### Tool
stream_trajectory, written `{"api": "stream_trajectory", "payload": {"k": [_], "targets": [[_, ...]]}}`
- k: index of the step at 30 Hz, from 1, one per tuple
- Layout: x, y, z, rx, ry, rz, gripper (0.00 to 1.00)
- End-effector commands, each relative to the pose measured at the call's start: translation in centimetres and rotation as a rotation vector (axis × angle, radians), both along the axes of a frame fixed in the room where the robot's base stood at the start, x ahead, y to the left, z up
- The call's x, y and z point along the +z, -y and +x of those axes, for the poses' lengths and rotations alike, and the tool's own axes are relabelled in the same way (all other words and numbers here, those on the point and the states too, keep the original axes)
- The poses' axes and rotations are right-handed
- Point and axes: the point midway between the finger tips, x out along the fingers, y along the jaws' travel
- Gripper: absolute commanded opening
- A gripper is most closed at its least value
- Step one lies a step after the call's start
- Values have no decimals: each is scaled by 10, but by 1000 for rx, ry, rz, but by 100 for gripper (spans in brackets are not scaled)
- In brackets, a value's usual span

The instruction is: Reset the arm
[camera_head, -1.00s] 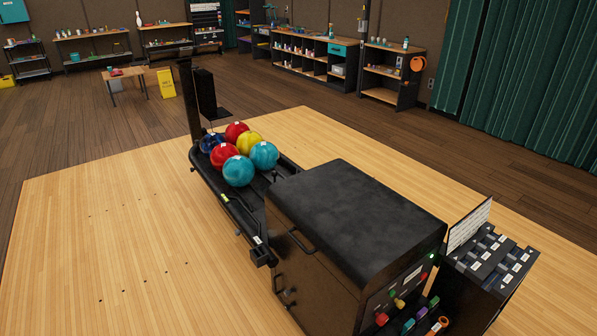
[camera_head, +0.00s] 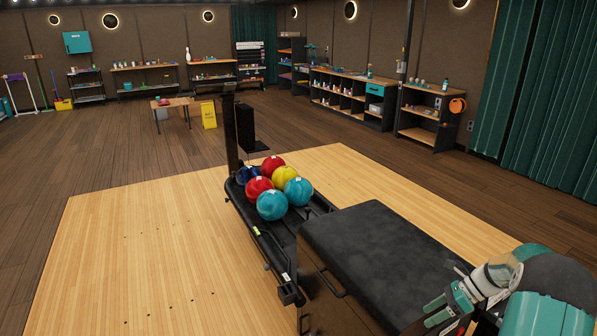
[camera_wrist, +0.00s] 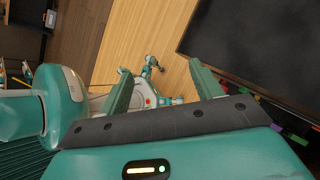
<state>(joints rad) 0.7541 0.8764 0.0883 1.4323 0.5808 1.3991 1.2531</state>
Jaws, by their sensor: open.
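My gripper (camera_wrist: 163,82) is open in the wrist view, with its two teal fingers spread apart and nothing held between them. Parts of my own body and legs show beyond the fingers. In the head view my teal and white arm is folded in at the lower right corner, in front of the right end of the black ball return machine (camera_head: 385,255). The machine's control panel is mostly hidden there. The machine's dark top also shows at the upper right of the wrist view (camera_wrist: 265,50), apart from the fingers.
Several bowling balls, red, yellow, teal and dark blue, rest on the ball rack (camera_head: 262,228). A black post (camera_head: 230,130) rises at its far end. The wooden lane floor at left is clear.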

Motion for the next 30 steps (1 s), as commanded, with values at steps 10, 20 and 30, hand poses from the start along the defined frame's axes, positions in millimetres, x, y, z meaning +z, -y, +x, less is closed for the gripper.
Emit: {"api": "stream_trajectory", "payload": {"k": [10, 20, 30], "targets": [[116, -85, -14, 440, 280, -288, 65], [195, -160, -63, 876, 540, -522, 65], [245, -219, -135, 1335, 803, -745, 65]]}}
